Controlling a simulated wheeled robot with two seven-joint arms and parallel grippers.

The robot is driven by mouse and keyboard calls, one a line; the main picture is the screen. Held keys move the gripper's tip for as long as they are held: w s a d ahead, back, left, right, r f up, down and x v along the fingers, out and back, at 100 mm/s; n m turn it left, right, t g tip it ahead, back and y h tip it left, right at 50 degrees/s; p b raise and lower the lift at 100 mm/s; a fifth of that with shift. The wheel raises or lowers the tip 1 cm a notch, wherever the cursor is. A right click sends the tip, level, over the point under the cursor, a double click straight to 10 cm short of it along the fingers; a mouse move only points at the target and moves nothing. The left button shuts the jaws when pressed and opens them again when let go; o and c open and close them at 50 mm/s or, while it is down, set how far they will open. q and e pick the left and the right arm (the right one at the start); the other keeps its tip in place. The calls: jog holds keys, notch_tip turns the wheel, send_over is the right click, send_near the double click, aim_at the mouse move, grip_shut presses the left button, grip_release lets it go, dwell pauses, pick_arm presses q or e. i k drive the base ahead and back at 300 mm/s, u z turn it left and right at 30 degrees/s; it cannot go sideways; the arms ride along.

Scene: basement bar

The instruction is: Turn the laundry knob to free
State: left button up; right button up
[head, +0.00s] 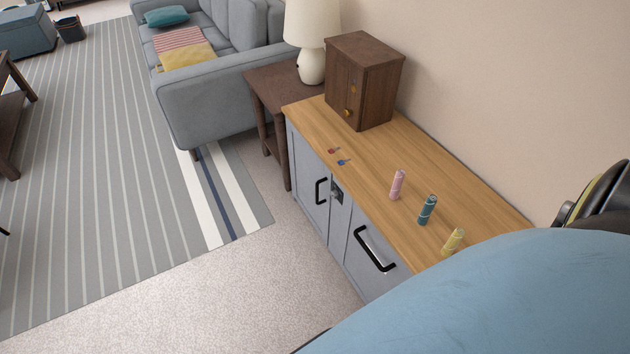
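No thing is clearly marked as a laundry knob. A small dark plate with a paler round part (337,192) sits on the front of the grey cabinet (309,188), between its two black handles; its setting is too small to read. A dark brown wooden box (376,88) stands on the cabinet's far end. Its front bears a brass knob (348,113) and a smaller brass fitting above it. Neither of my grippers shows in the head view.
Two small key-like items, red (334,151) and blue (344,162), lie on the wooden top. A side table with a lamp (311,67) and a sofa (215,95) lie beyond. Carpet before the cabinet is clear.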

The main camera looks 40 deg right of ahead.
aim_at(333, 194)
jog(key=i, duration=1.95)
